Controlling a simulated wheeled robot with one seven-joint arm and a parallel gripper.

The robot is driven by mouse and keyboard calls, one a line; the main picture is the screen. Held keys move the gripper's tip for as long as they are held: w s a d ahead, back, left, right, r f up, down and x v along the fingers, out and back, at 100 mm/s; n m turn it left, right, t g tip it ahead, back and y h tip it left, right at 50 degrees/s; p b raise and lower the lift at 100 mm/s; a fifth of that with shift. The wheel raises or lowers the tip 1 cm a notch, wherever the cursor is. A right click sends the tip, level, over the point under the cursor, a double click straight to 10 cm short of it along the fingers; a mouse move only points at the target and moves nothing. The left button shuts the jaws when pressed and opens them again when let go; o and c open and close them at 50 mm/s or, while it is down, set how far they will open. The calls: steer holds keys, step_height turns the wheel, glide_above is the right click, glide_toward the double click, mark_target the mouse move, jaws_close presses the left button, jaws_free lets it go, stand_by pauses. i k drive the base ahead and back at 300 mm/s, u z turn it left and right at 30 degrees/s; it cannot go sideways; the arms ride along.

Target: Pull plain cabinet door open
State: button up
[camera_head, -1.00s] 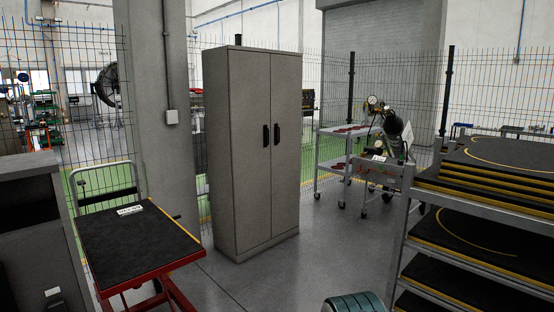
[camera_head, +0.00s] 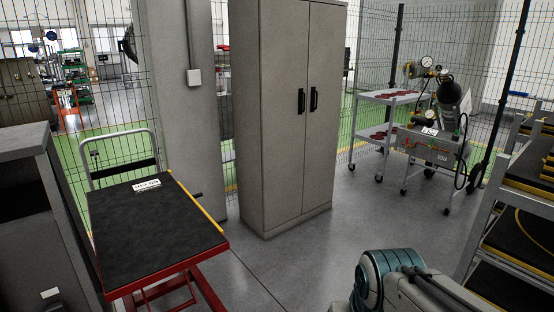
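The plain cabinet (camera_head: 285,120) is tall, grey-beige and two-doored, and stands upright in the middle of the head view. Its left door (camera_head: 283,150) and right door (camera_head: 322,140) are both shut. Each door has a black vertical handle near the centre seam: the left handle (camera_head: 301,101) and the right handle (camera_head: 313,99). Part of my arm shows at the bottom right, well short of the cabinet. My gripper is not in view.
A red-framed cart with a black top (camera_head: 150,228) stands left of the cabinet. A grey unit (camera_head: 30,170) is at the far left. A shelf rack (camera_head: 490,215) is at the right edge. A trolley with gauges (camera_head: 435,150) stands back right. Floor before the cabinet is clear.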

mark_target(327, 23)
steer(key=z, duration=0.1)
steer(key=i, duration=2.05)
steer(key=z, duration=0.35)
steer(key=i, duration=2.55)
steer(key=z, duration=0.1)
